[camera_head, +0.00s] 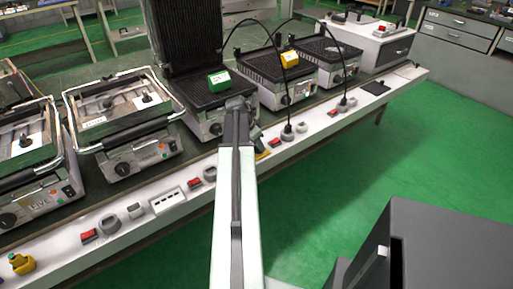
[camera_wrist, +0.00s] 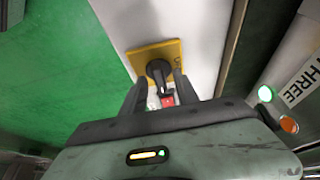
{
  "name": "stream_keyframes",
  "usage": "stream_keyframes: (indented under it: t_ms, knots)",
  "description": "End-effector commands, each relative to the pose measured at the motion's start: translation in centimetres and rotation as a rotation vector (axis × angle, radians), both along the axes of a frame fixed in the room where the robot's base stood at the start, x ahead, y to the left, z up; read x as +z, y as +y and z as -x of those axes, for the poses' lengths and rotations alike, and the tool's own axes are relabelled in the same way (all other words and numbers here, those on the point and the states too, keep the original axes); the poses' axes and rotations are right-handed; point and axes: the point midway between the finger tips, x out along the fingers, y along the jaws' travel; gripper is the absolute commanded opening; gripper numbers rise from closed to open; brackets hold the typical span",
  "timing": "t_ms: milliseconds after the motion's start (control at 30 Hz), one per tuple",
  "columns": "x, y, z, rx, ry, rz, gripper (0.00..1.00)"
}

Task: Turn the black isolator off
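The black isolator knob (camera_wrist: 158,71) sits on a square yellow plate (camera_wrist: 141,57) on the white front panel in the wrist view. Its handle extends down the picture from a round hub. My gripper (camera_wrist: 159,90) is over it, with its two dark fingers spread apart, one on each side of the handle. I cannot tell whether either finger touches it. In the head view my arm hides most of the isolator; only a bit of yellow plate (camera_head: 262,154) shows beside my gripper (camera_head: 246,128).
A red switch (camera_wrist: 167,100) lies just below the knob in the wrist view. Grills line the bench, including one with a raised ribbed lid (camera_head: 186,35). Black cables (camera_head: 283,75) arch to the white panel right of my arm.

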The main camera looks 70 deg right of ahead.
Motion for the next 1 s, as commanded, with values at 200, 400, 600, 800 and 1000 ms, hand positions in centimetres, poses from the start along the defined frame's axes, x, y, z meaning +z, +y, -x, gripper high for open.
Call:
stream_keyframes:
  t_ms: [200, 400, 600, 800, 1000]
  knots:
    - [0.1, 0.03, -0.05, 0.001, 0.0, 0.0, 0.0]
    - [0.09, 0.18, -0.38, 0.009, 0.0, 0.0, 0.0]
    - [0.08, 0.26, -0.35, 0.049, -0.002, 0.0, 0.0]
    - [0.08, 0.34, -0.22, 0.164, -0.002, 0.0, 0.0]
    - [0.07, 0.42, -0.1, 0.341, -0.002, 0.0, 0.0]
